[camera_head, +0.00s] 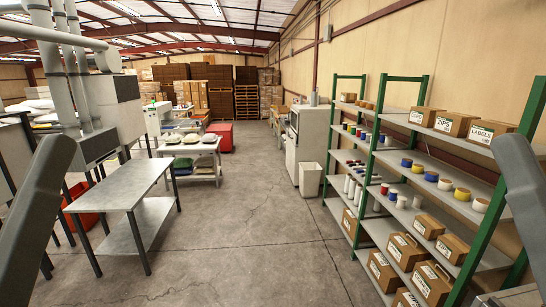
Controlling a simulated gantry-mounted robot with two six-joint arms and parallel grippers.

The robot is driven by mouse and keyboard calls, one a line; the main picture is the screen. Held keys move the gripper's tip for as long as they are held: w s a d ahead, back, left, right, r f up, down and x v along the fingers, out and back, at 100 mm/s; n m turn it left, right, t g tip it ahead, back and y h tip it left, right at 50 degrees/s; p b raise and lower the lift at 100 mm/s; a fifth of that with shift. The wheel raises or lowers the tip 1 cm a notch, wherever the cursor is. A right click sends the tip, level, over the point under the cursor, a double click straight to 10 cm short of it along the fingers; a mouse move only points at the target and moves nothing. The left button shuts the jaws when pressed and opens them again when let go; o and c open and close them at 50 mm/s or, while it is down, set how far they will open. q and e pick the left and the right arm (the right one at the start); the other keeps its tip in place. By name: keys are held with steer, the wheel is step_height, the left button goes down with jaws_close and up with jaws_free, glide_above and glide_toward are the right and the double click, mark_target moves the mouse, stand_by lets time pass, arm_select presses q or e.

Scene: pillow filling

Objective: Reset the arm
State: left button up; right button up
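Two grey arm links of mine show at the lower left and right edges of the head view, both raised. Neither gripper is in view, so I cannot see whether they hold anything. No pillow is held anywhere in view.
A bare steel table (122,187) stands at the left below a grey machine (115,105). A green-posted shelf rack (440,205) with boxes and spools stands at the right. A white bin (309,179) and a cabinet (306,135) stand farther back. The concrete floor (240,225) between is clear.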

arm_select(q)
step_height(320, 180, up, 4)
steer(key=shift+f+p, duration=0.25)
steer(key=shift+p, duration=0.4)
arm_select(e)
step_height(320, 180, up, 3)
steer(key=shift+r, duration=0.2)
